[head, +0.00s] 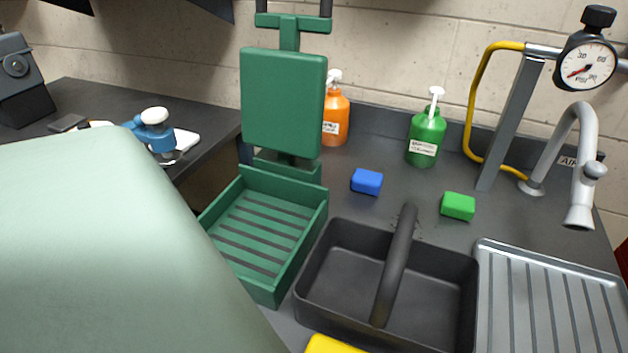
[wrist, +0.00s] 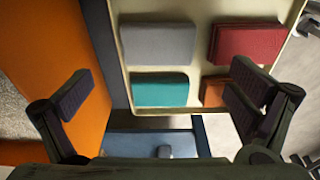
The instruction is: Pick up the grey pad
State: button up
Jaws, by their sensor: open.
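The grey pad (wrist: 158,45) lies in a cream tray (wrist: 203,52) in the upper middle of the wrist view. A teal pad (wrist: 160,90) lies just below it in the picture, a red pad (wrist: 247,43) to its right, and an orange-red pad (wrist: 214,91) diagonally below right. My gripper (wrist: 162,84) is open and empty, with one finger on each side of the picture. The grey pad shows beyond the fingertips, between their lines. Neither finger visibly touches it. The right finger partly covers the lower right pad. I do not see the grey pad in the head view.
An orange panel (wrist: 55,45) is close to the left finger. In the head view, a black caddy (head: 325,278), a green rack (head: 312,235), a blue block (head: 367,181) and a green block (head: 458,206) stand on the dark counter, with a metal spout (head: 580,165) at right.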

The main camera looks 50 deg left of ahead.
jog(key=f, duration=0.4)
jog(key=shift+s+a+f, duration=0.1)
jog(key=shift+s+a, duration=0.15)
jog(key=shift+s+a+f+p, duration=0.1)
jog(key=shift+a+f+p, duration=0.1)
jog(key=shift+f, duration=0.65)
jog(key=shift+w+a+f+p, duration=0.15)
jog(key=shift+a+f, duration=0.1)
jog(key=shift+f, duration=0.55)
jog(key=shift+s+a+f+p, duration=0.15)
jog(key=shift+a+f+p, duration=0.05)
jog(key=shift+f, duration=0.65)
jog(key=c, duration=0.8)
